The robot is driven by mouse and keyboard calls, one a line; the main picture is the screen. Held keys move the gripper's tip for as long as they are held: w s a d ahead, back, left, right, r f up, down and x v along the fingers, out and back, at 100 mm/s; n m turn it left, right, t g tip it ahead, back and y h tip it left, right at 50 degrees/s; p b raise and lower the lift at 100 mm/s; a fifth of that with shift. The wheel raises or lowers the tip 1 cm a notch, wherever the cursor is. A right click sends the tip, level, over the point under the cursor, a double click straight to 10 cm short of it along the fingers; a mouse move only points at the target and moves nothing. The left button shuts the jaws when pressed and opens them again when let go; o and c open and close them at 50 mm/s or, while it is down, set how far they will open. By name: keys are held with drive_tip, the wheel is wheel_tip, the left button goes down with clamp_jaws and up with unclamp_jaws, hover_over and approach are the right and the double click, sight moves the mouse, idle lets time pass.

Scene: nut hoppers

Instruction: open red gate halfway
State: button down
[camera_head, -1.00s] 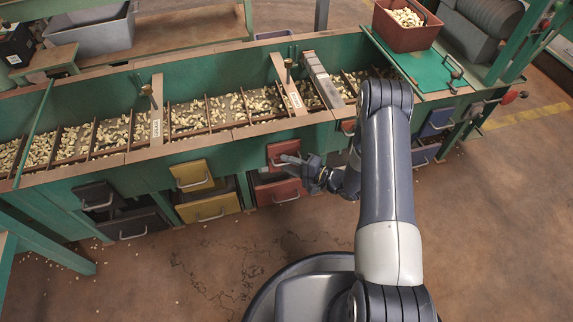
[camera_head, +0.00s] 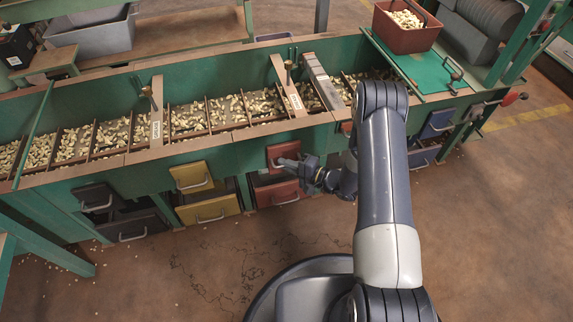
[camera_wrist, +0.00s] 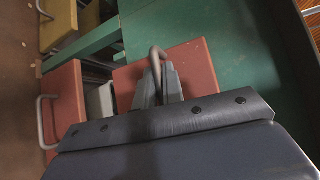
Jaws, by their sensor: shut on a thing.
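The red gate (camera_head: 279,150) is a small red panel with a metal handle on the green hopper front, right of the yellow gate. It also shows in the wrist view (camera_wrist: 196,68), with its curved handle (camera_wrist: 157,54) between my fingers. My gripper (camera_head: 284,161) is at the gate's front and shut on that handle; the fingers (camera_wrist: 158,88) show in the wrist view too. My gripper hides part of the gate in the head view. How far the gate is open cannot be told.
A red drawer (camera_head: 277,193) with its own handle sits just below the gate. A yellow gate (camera_head: 190,177), yellow drawer (camera_head: 209,209) and dark gate (camera_head: 96,197) stand to the left. Nuts fill the trough above. The floor in front is mostly clear.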

drive_tip(key=s+d+p, duration=0.1)
drive_tip(key=s, duration=0.5)
drive_tip(key=shift+d, duration=0.35)
drive_tip(key=c, duration=1.5)
unclamp_jaws()
drive_tip(key=shift+w, duration=0.1)
drive_tip(key=shift+c, duration=0.2)
drive_tip(key=shift+d, duration=0.1)
drive_tip(key=p+v, duration=0.3)
drive_tip(key=v, duration=0.7)
drive_tip(key=shift+s+d, duration=0.25)
drive_tip(key=shift+d, duration=0.05)
drive_tip(key=shift+a, duration=0.15)
